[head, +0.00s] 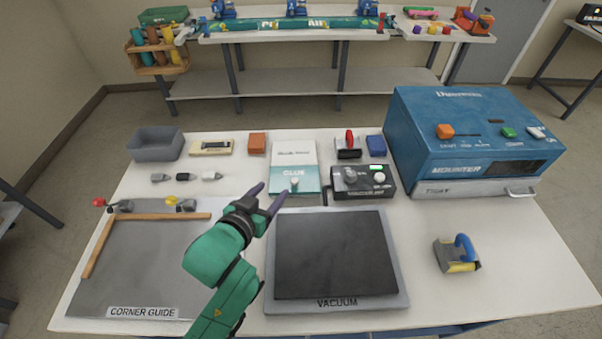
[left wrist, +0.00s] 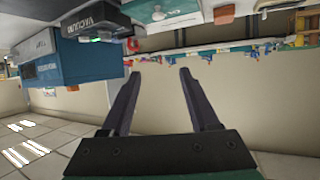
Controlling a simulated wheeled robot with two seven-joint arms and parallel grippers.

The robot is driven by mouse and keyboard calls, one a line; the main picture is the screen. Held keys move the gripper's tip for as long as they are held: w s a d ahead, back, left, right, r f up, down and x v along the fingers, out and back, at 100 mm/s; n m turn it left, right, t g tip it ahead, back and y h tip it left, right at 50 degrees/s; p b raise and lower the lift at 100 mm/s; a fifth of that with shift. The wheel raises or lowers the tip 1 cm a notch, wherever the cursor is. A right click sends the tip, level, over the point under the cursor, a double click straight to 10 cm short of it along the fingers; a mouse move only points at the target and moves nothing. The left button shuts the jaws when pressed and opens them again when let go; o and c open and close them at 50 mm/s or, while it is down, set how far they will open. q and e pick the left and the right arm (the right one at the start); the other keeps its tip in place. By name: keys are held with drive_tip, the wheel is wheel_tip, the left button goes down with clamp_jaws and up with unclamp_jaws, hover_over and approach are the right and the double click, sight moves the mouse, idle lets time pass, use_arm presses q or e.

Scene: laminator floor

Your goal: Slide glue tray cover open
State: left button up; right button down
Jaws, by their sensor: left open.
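The glue tray (head: 293,152) stands at the middle back of the bench, its far part white with lettering. A teal cover (head: 285,184) with a small round pale knob (head: 295,184) lies across its near end. My left gripper (head: 271,190) is open and empty, with its fingers pointing toward the tray's near left corner; whether they touch it I cannot tell. In the left wrist view my open fingers (left wrist: 170,70) have nothing between them, and a teal surface with a pale knob (left wrist: 158,13) shows at the top edge. My right gripper is not in view.
The vacuum control box (head: 364,181) stands close right of the tray, with the blue mounter (head: 470,145) beyond it. The vacuum plate (head: 338,255) lies in front, the corner guide board (head: 150,260) to the left. An orange block (head: 257,143) sits left of the tray.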

sight(293, 181)
use_arm(q)
drive_tip(key=w+f+b, duration=0.1)
drive_tip(key=f, duration=0.1)
drive_tip(key=f+b, duration=0.2)
drive_tip(key=f, duration=0.1)
drive_tip(key=w+f+b, duration=0.1)
drive_tip(key=f, duration=0.1)
drive_tip(key=shift+w+d+f+b, duration=0.2)
drive_tip(key=shift+w+d+b, duration=0.1)
drive_tip(key=shift+d+b, duration=0.1)
drive_tip(key=x, duration=1.1)
drive_tip(key=shift+s, duration=0.1)
clamp_jaws()
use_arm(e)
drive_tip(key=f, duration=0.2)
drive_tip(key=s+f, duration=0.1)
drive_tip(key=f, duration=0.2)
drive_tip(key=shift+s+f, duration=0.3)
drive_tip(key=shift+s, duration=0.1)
use_arm(q)
drive_tip(key=shift+f, duration=0.1)
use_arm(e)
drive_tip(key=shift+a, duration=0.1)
